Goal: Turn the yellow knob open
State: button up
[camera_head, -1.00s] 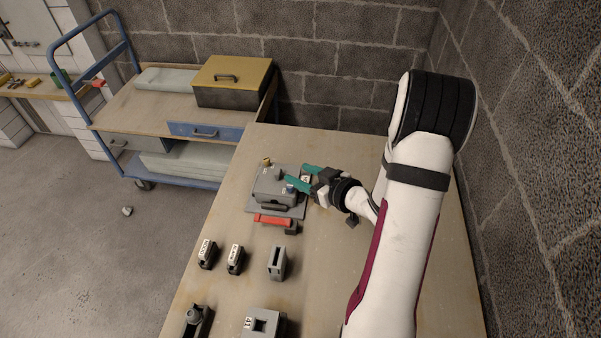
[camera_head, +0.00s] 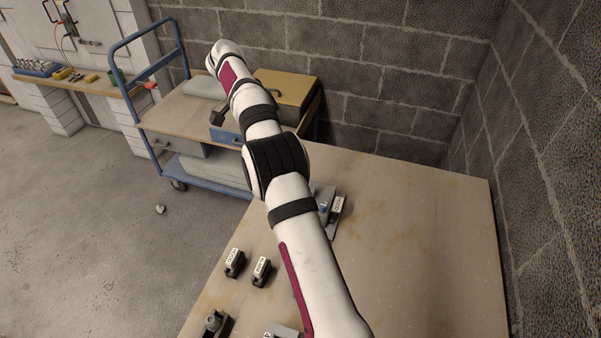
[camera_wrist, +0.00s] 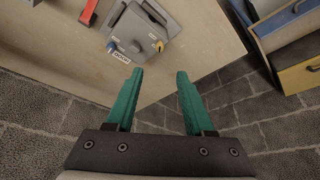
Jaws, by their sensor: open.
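The yellow knob (camera_wrist: 159,46) sits on the near right corner of a grey box (camera_wrist: 137,30) in the wrist view. A blue knob (camera_wrist: 111,46) is on the box's left side, beside a white label (camera_wrist: 121,58). My gripper (camera_wrist: 160,72) is open, its two green fingers wide apart with nothing between them. In the wrist picture the yellow knob appears just above the gap between the fingertips, apart from them. In the head view my arm covers most of the grey box (camera_head: 326,198), and the yellow knob and green fingers cannot be seen.
The wooden table (camera_head: 420,240) is clear on the right. Small labelled blocks (camera_head: 235,262) stand at its front left. A blue trolley (camera_head: 150,105) with a yellow-lidded case (camera_head: 288,92) stands behind. A block wall (camera_head: 400,60) bounds the back and right.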

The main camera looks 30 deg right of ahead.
jog(key=x, duration=1.4)
jog(key=shift+d+f, duration=0.2)
jog(key=shift+f, duration=0.05)
grip_shut()
